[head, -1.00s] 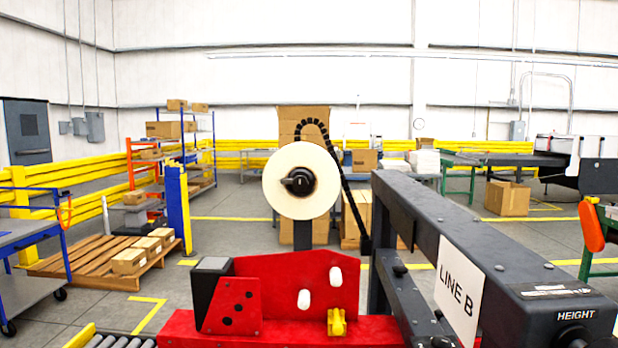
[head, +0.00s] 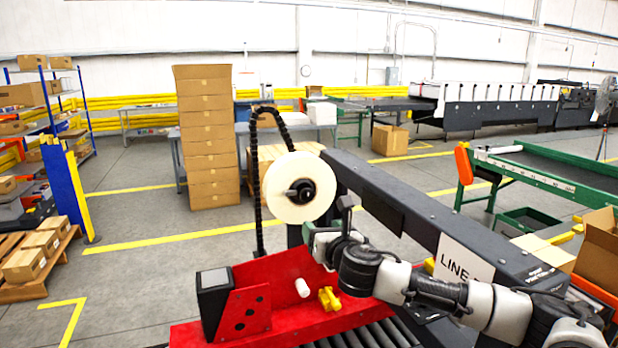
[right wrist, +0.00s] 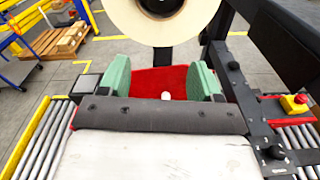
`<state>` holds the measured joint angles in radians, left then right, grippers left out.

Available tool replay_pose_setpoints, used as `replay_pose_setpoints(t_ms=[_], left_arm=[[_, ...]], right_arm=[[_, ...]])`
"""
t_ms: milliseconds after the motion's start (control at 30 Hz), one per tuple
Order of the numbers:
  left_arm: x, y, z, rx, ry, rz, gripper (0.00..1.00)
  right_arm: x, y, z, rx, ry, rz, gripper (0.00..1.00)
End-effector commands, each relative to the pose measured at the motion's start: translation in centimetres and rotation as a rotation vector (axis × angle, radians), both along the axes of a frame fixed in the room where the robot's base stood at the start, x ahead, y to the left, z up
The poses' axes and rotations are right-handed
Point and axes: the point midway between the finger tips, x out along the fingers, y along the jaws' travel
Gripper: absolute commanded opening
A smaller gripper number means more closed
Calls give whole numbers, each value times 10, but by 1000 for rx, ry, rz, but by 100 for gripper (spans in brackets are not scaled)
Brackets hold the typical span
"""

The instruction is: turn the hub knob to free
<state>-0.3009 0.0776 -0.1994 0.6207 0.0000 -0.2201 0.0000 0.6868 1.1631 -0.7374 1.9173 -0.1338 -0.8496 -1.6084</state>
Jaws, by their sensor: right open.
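The hub knob (head: 301,191) is a black knob at the centre of a cream tape roll (head: 279,203), which stands upright above a red machine head (head: 285,270). In the right wrist view the roll (right wrist: 125,15) and dark hub (right wrist: 160,6) are cut by the top edge. My right gripper (head: 322,236) reaches in from the right, below and a little right of the roll, apart from the knob. In the right wrist view its two green fingers (right wrist: 161,80) are spread wide with nothing between them. My left gripper is not in view.
A dark beam with a LINE sign (head: 462,257) runs close beside the roll on the right. A black cable chain (head: 256,170) arches behind the roll. A yellow part (head: 329,298) and white peg (head: 302,287) stick out of the red head. Rollers lie below.

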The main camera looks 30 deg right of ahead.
Motion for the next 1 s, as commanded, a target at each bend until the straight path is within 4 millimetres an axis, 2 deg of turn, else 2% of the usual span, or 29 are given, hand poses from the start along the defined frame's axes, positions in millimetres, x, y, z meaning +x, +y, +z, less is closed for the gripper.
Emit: replay_pose_setpoints(t_ms=[33,100,200,367,700,1000], left_arm=[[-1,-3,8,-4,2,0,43],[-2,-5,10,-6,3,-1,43],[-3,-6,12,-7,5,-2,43],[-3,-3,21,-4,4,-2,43],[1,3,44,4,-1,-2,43],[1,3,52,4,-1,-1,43]], right_arm=[[-6,0,24,-67,-12,4,64],[-10,1,37,-124,-20,5,64],[-9,0,44,-156,-22,4,64],[10,-4,45,-153,-23,3,64],[64,-17,45,-152,-23,2,64],[89,-24,42,-152,-22,3,64]])
